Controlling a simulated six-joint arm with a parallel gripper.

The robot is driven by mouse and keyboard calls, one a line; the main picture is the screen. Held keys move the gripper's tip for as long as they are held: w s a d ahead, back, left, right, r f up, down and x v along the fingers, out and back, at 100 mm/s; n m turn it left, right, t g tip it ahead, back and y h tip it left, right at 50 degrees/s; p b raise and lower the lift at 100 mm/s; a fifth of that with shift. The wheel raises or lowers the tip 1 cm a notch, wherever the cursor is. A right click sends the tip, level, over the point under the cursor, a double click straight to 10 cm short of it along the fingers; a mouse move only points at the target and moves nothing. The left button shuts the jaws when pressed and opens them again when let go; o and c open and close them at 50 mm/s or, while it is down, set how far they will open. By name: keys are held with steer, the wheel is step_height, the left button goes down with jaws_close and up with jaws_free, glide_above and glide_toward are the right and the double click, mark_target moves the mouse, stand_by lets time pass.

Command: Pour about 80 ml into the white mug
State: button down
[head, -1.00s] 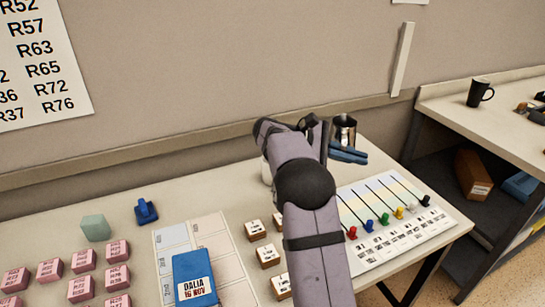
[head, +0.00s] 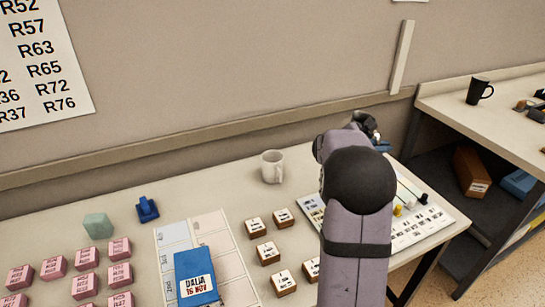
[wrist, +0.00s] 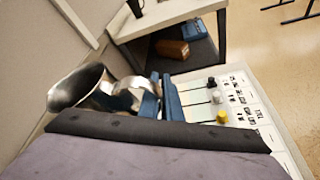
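The liquid level cannot be seen.
Wooden labelled blocks (head: 267,252) stand in front of the mug. A board with coloured pegs (head: 425,225) lies partly behind my arm. A blue DALIA box (head: 195,278) and pink blocks (head: 86,258) are at left. A black mug (head: 478,91) stands on the side bench.

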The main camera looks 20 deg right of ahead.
steer(key=w+a+f+n+t+y, duration=0.1)
steer(key=w+a+f+n+t, duration=0.1)
steer(key=w+a+f, duration=0.1)
steer(key=w+a+f+n+t+y, duration=0.1)
steer(key=w+a+f+n+t, duration=0.2)
steer(key=f, duration=0.3)
steer(key=w+a+f+n+t+y, duration=0.2)
steer(key=w+a+f, duration=0.1)
steer(key=a+f, duration=0.1)
steer(key=shift+f+t, duration=0.3)
steer(key=shift+f, duration=0.55)
steer(key=shift+r, duration=0.2)
